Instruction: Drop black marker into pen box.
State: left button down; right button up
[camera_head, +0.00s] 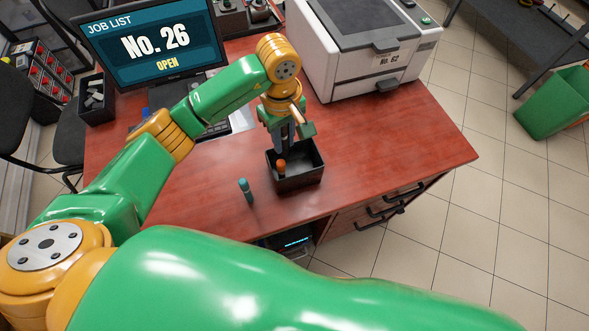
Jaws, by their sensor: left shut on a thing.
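The pen box (312,178) is a black open-topped box near the front edge of the red-brown desk. My left gripper (286,143) points down over the box's rear left part. It is shut on a slim dark thing, which looks like the black marker; the fingers hide most of it, so its outline is unclear. An orange-topped marker (281,167) shows at the left inside of the box. A teal marker (246,190) stands upright on the desk, left of the box. My right gripper is out of view.
A white printer (350,60) stands behind the box to the right. A monitor (150,42) and a keyboard (205,130) are at the back left. The desk right of the box is clear. A large green arm link of mine covers the bottom foreground.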

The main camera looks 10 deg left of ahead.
pick_arm(q)
jog(key=shift+f, duration=0.55)
jog(key=shift+w+d+f, duration=0.15)
jog(key=shift+w+d, duration=0.05)
jog(key=shift+d, duration=0.25)
jog(key=c, duration=0.7)
grip_release()
jog(key=shift+a, duration=0.2)
jog(key=shift+o, duration=0.2)
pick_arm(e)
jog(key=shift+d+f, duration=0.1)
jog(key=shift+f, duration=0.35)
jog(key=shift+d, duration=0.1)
